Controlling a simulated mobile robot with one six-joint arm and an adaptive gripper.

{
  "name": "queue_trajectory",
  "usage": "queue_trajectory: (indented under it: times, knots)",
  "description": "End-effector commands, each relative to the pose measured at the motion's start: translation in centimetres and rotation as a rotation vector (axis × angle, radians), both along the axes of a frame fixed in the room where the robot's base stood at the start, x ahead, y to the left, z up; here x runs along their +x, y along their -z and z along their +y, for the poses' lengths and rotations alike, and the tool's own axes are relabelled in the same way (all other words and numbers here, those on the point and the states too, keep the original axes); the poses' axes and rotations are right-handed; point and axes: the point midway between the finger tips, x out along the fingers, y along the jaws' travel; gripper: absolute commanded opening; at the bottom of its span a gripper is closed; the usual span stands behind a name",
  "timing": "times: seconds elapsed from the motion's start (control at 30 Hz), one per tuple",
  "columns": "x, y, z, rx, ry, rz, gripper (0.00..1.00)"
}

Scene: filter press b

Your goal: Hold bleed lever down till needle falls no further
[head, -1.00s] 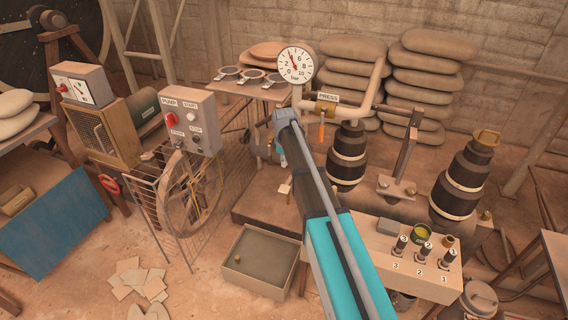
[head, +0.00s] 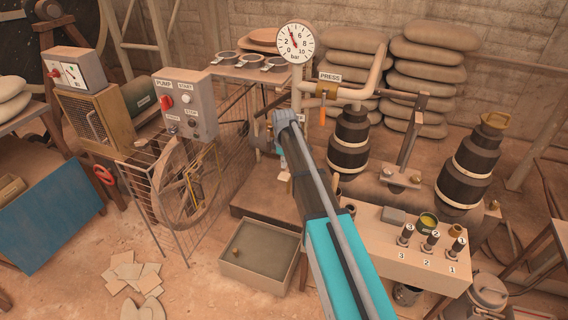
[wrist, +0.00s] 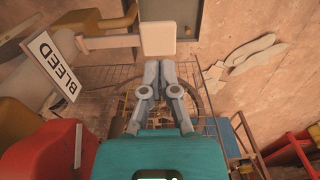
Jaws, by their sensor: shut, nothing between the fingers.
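The pressure gauge (head: 295,42) stands upright at the back in the head view, its red needle near 4 bar. In the wrist view, a BLEED sign (wrist: 53,67) lies at the left, beside a thin beige bar (wrist: 110,42) that leads to a pale flat square pad (wrist: 158,38); this looks like the bleed lever. My gripper (wrist: 159,70) is shut and empty, its fingertips just short of the pad in the picture. I cannot tell whether they touch it. In the head view my arm hides the lever and most of the gripper.
A PRESS sign (head: 330,77) hangs by a pipe with an orange handle, right of the gauge. A pump switch box (head: 186,103) stands left, above a wire cage with a wheel (head: 187,185). A bench with three numbered switches (head: 400,258) is at the right.

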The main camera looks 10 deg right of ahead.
Motion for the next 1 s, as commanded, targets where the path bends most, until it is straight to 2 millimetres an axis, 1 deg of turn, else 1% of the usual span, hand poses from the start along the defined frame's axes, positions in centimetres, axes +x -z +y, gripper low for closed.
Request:
queue_trajectory:
  times: [0.03, 0.1, 0.3, 0.5, 0.7, 1.0]
  knots:
    - [0.0, 0.8, 0.0, 0.0, 0.0, 0.0, 0.0]
    - [0.0, 1.3, 0.0, 0.0, 0.0, 0.0, 0.0]
    - [0.0, 2.8, 0.0, 0.0, 0.0, 0.0, 0.0]
    - [0.0, 3.9, 0.0, 0.0, 0.0, 0.0, 0.0]
    - [0.0, 4.3, 0.0, 0.0, 0.0, 0.0, 0.0]
    - [0.0, 4.3, 0.0, 0.0, 0.0, 0.0, 0.0]
